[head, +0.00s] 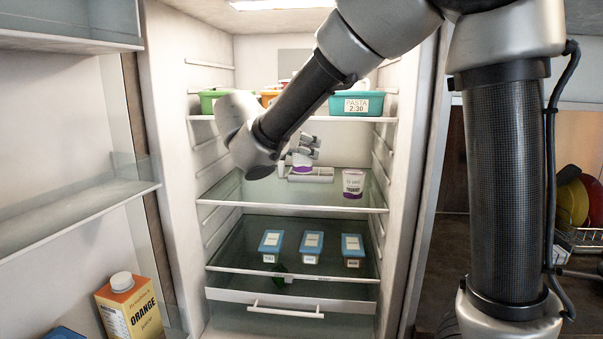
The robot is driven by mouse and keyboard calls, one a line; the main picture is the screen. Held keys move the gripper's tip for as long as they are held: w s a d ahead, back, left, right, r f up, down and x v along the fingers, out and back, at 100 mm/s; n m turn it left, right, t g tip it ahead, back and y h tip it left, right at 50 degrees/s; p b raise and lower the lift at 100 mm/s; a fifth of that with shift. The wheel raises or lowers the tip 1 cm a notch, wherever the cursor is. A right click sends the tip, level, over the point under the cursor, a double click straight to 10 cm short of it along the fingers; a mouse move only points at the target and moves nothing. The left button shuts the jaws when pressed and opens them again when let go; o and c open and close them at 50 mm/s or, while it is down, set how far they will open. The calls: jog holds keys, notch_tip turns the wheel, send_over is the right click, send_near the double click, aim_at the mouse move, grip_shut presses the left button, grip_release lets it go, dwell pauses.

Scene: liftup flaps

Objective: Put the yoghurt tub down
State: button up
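A white yoghurt tub with a purple band (302,162) is at my gripper (311,147), inside the open fridge above the middle shelf (230,192). The fingers appear closed around the tub's upper part. The tub looks upright; whether its base touches anything is too small to tell. A second, similar white and purple tub (353,183) stands upright on the right of the same shelf, apart from my gripper. My forearm and wrist hide part of the fridge's left and middle.
A white rack-like piece (310,175) lies behind the held tub. Above is a shelf with a green tub (211,101) and a teal pasta box (356,103). Blue-lidded boxes (311,243) stand below. The open door at left holds an orange juice carton (130,308).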

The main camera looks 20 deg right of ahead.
aim_at(296, 170)
jog(key=shift+w+d+f, duration=0.15)
jog(key=shift+w+f, duration=0.1)
jog(key=shift+f, duration=0.3)
notch_tip(296, 170, down, 5)
jog(key=shift+f, duration=0.15)
jog(key=shift+w+d+f, duration=0.1)
jog(key=shift+w+f, duration=0.2)
jog(key=o, duration=1.2)
jog(key=shift+f, duration=0.15)
jog(key=shift+r, duration=0.2)
jog(key=v, duration=1.2)
